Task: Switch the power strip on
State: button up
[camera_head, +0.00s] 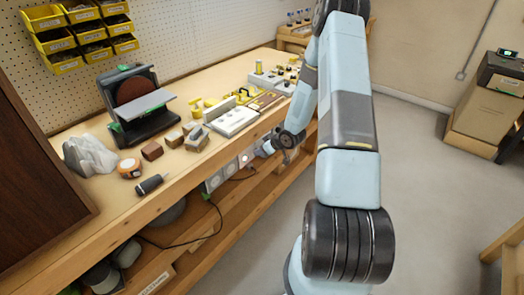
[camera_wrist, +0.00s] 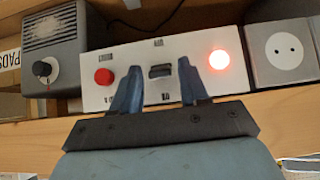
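In the wrist view a pale panel (camera_wrist: 203,86) carries a red round button (camera_wrist: 104,77) at left, a black rocker switch (camera_wrist: 160,71) in the middle and a glowing red lamp (camera_wrist: 219,60) at right. A grey block with a round two-hole socket (camera_wrist: 284,51) adjoins it on the right. I cannot tell which way the rocker is tipped. My gripper (camera_wrist: 158,66) is open and empty, its two blue-grey fingers on either side of the rocker. Contact cannot be made out. In the head view my gripper (camera_head: 266,149) is at the bench's front edge, beside the socket row (camera_head: 214,180).
A grey box with a black knob (camera_wrist: 42,68) stands left of the panel. The wooden bench top (camera_head: 105,199) holds a sander (camera_head: 135,105), blocks and small tools. A black cable (camera_head: 216,222) hangs below the sockets.

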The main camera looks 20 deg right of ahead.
jog(key=shift+o, duration=0.5)
jog(key=shift+s, duration=0.1)
jog(key=v, duration=1.3)
jog(key=shift+r, duration=0.25)
jog(key=shift+s+d, duration=0.1)
jog(key=shift+s, duration=0.05)
jog(key=s+a+r+m+g+h, duration=0.1)
jog(key=s+r+m+h, duration=0.2)
jog(key=r, duration=1)
jog(key=s+a+r+h, duration=0.1)
jog(key=s+r+h, duration=0.25)
jog(key=r, duration=1.05)
jog(key=s+a+r+m, duration=0.1)
jog(key=s+a+r, duration=0.3)
jog(key=s, duration=0.3)
jog(key=s+a+r+m+g+y, duration=0.1)
jog(key=s+a+r, duration=0.2)
jog(key=s, duration=0.5)
jog(key=s+a+r+m+y, duration=0.1)
jog(key=s+a+r, duration=0.3)
jog(key=s, duration=0.3)
jog(key=shift+s+a+r, duration=0.35)
jog(key=shift+s+r, duration=0.05)
